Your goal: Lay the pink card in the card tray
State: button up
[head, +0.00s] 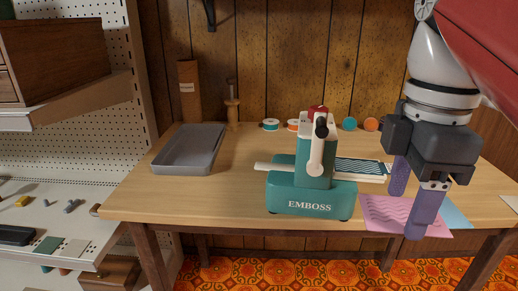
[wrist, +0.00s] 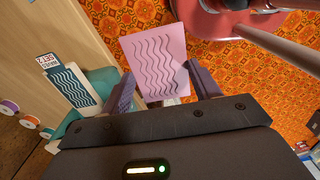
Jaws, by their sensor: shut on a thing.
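The pink card (head: 385,212) has dark wavy lines across it, plain in the wrist view (wrist: 155,55). My gripper (head: 412,196) is shut on the card, its purple fingers at the card's near end in the wrist view (wrist: 160,82). The card is at the table's front right in the head view, and floor shows behind it in the wrist view. A grey, shallow, empty-looking tray (head: 158,166), apparently the card tray, sits at the table's left, far from my gripper.
A teal embossing press (head: 312,208) stands between the tray and my gripper, with a striped wavy plate (wrist: 70,83) on its bed. A light blue sheet (head: 456,217) shows at the right. Several spools (head: 270,124) line the back. The table's front left is clear.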

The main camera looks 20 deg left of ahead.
aim_at(194, 150)
jog(key=k+j, duration=0.1)
jog(key=j, duration=0.4)
jog(key=k+j+z, duration=0.1)
jog(key=j, duration=0.4)
jog(key=k+j, duration=0.1)
jog(key=j, duration=0.4)
jog(key=i+j, duration=0.1)
jog(key=j, duration=0.3)
jog(key=i+j+z, duration=0.1)
jog(key=j, duration=0.25)
jog(key=i+j, duration=0.15)
jog(key=j, duration=0.25)
